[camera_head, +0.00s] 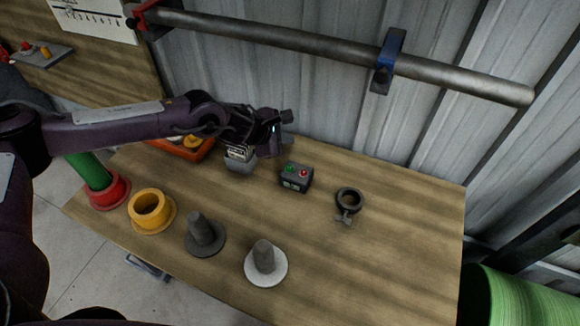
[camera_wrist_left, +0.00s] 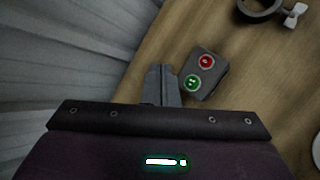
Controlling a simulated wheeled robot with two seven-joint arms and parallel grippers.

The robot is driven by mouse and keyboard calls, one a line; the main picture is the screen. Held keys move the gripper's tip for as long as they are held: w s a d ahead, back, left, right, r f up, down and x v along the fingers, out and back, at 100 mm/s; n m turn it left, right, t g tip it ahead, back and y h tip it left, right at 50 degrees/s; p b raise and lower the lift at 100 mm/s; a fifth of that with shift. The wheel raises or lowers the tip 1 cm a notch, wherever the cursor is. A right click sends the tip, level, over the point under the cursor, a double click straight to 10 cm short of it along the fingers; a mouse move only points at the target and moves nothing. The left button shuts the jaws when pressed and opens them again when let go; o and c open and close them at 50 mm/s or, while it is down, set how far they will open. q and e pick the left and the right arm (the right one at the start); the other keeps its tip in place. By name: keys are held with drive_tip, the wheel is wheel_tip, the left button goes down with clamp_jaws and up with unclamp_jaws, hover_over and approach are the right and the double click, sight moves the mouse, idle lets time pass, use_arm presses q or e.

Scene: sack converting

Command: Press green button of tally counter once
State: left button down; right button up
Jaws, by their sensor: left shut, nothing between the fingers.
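The tally counter (camera_head: 295,180) is a small dark box on the wooden table, with a green button (camera_head: 291,168) and a red button (camera_head: 304,173) on top. In the left wrist view the counter (camera_wrist_left: 212,82) lies just beyond and right of my fingers, its green button (camera_wrist_left: 193,83) nearer to them than the red button (camera_wrist_left: 206,62). My left gripper (camera_head: 287,117) is shut and empty, behind and slightly left of the counter in the head view. Its fingers (camera_wrist_left: 161,85) look apart from the green button. My right gripper is not in view.
A dark ring clamp (camera_head: 349,200) lies right of the counter. Grey (camera_head: 205,236) and white-based (camera_head: 266,264) plugs and a yellow ring (camera_head: 151,211) stand in front. An orange tray (camera_head: 192,151) is left, behind my arm. A metal pipe (camera_head: 330,50) crosses the wall above.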

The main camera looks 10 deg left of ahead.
use_arm(q)
drive_tip(key=f, duration=0.1)
drive_tip(key=b, duration=0.6)
hover_over(286, 169)
wheel_tip(286, 169, down, 7)
drive_tip(key=shift+s+f, duration=0.1)
drive_tip(key=shift+s, duration=0.05)
drive_tip(key=shift+f, duration=0.3)
idle(1.0)
drive_tip(key=shift+f+b, duration=0.35)
drive_tip(key=shift+b, duration=0.25)
